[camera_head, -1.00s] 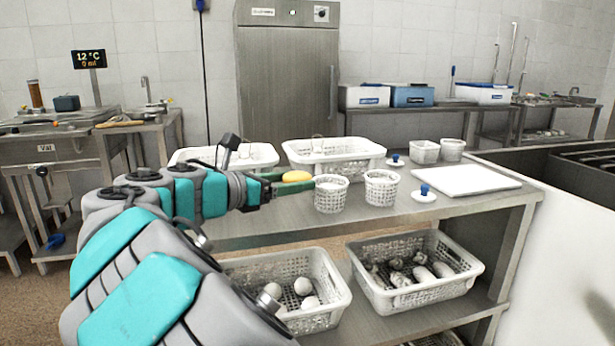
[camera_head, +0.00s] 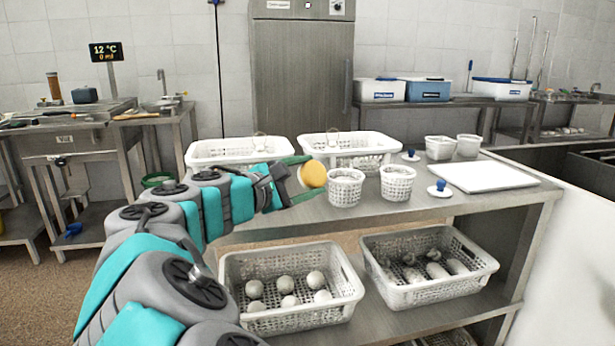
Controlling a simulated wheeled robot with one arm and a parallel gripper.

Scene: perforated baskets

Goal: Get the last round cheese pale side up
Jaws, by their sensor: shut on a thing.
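My gripper (camera_head: 298,180), with green fingers, is shut on a round yellow-orange cheese (camera_head: 314,175). It holds the cheese in the air above the upper shelf, just left of the small round perforated baskets. The cheese is tilted so that its yellow-orange face shows; its other face is hidden. On the lower shelf, a white perforated basket (camera_head: 350,284) holds several pale round cheeses (camera_head: 286,284), apart from one another.
A second lower basket (camera_head: 488,262) holds several pale, longer pieces. On the upper shelf stand two large white baskets (camera_head: 222,153), small round baskets (camera_head: 346,188), white tubs (camera_head: 440,148), blue-knobbed lids (camera_head: 439,190) and a white board (camera_head: 485,177).

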